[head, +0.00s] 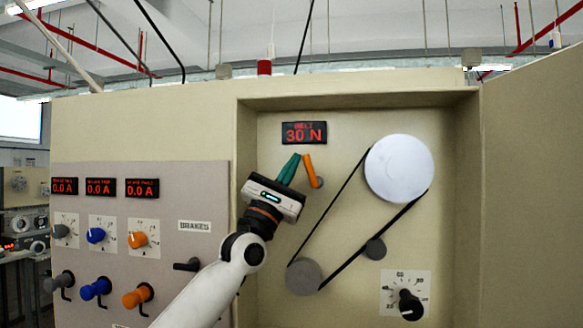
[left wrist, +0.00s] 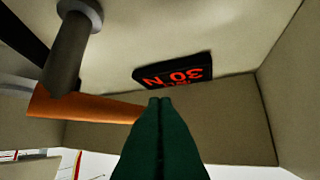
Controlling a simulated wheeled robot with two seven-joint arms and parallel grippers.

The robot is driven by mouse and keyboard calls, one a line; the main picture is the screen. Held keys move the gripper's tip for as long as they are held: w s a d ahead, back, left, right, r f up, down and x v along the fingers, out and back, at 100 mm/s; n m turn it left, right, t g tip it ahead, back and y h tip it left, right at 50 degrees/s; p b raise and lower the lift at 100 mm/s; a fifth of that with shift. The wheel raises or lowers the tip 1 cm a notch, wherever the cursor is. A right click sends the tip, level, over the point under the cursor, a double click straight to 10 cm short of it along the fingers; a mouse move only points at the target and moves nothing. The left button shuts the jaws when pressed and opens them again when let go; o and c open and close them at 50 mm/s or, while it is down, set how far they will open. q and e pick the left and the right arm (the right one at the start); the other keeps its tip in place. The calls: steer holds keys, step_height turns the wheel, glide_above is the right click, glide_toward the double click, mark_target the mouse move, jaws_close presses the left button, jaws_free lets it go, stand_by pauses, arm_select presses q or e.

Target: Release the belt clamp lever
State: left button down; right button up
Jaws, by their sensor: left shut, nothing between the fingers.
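The belt clamp lever (head: 311,170) is an orange bar in the recess, just under the belt display (head: 304,133), which reads 30 N. It stands steeply, its top leaning slightly left, with a grey pivot at its lower end. In the left wrist view the orange lever (left wrist: 85,108) runs in from the left and ends beside my fingertips. My left gripper (head: 294,157) has green fingers pressed together with nothing between them. Its tips are close to the left of the lever's upper end; I cannot tell if they touch. My right gripper is in neither view.
A black belt (head: 342,198) runs around a large white pulley (head: 399,168) and a grey pulley (head: 304,276), past a small idler (head: 375,249). A black knob (head: 410,305) is lower right. The brakes panel (head: 190,245) is left. Recess walls bound the space.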

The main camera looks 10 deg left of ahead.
arm_select(q)
steer(key=shift+f, duration=0.1)
steer(key=b+v, duration=0.5)
steer(key=v, duration=0.7)
